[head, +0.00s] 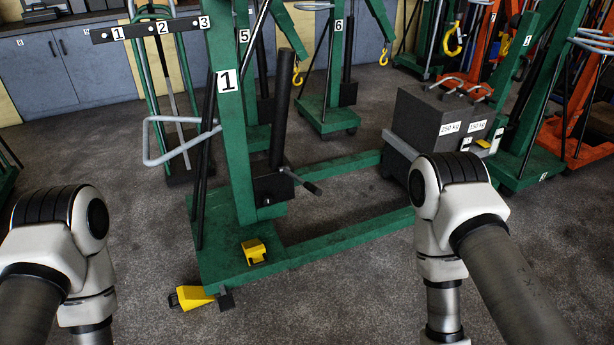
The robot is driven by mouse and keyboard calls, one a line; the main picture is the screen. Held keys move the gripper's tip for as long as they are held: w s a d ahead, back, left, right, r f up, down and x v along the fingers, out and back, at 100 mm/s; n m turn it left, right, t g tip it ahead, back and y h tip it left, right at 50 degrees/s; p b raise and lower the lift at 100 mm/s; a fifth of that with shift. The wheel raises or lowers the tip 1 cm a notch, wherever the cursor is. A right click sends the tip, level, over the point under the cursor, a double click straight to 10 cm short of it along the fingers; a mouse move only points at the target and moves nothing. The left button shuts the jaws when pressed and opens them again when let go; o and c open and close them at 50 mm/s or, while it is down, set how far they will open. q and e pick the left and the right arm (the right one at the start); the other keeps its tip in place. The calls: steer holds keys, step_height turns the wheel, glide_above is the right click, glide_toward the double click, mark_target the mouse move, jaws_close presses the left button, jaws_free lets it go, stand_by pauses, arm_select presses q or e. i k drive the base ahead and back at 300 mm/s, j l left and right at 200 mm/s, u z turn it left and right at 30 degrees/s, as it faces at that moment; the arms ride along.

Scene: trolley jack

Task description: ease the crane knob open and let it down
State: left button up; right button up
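A green shop crane (232,150) marked "1" stands upright in the middle of the head view. Its black hydraulic cylinder (281,110) rises from a dark block (273,189) low on the mast. A short crank-like lever with a dark grip (311,187) sticks out to the right of that block. I cannot tell which part is the release knob; no knob shows clearly. My two arms show only as white joints and grey links at the lower left and right. Both grippers are out of the picture.
Green legs (345,238) run right along the floor. Dark weights (432,118) labelled 250 kg and 150 kg stand at the right. A yellow block (253,251) sits on the crane base, and a yellow wedge (195,297) lies in front. Other cranes stand behind.

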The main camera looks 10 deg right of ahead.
mark_target(267, 201)
steer(key=i+l, duration=1.6)
steer(key=i, duration=0.5)
steer(key=i+l, duration=0.15)
steer(key=i, duration=0.3)
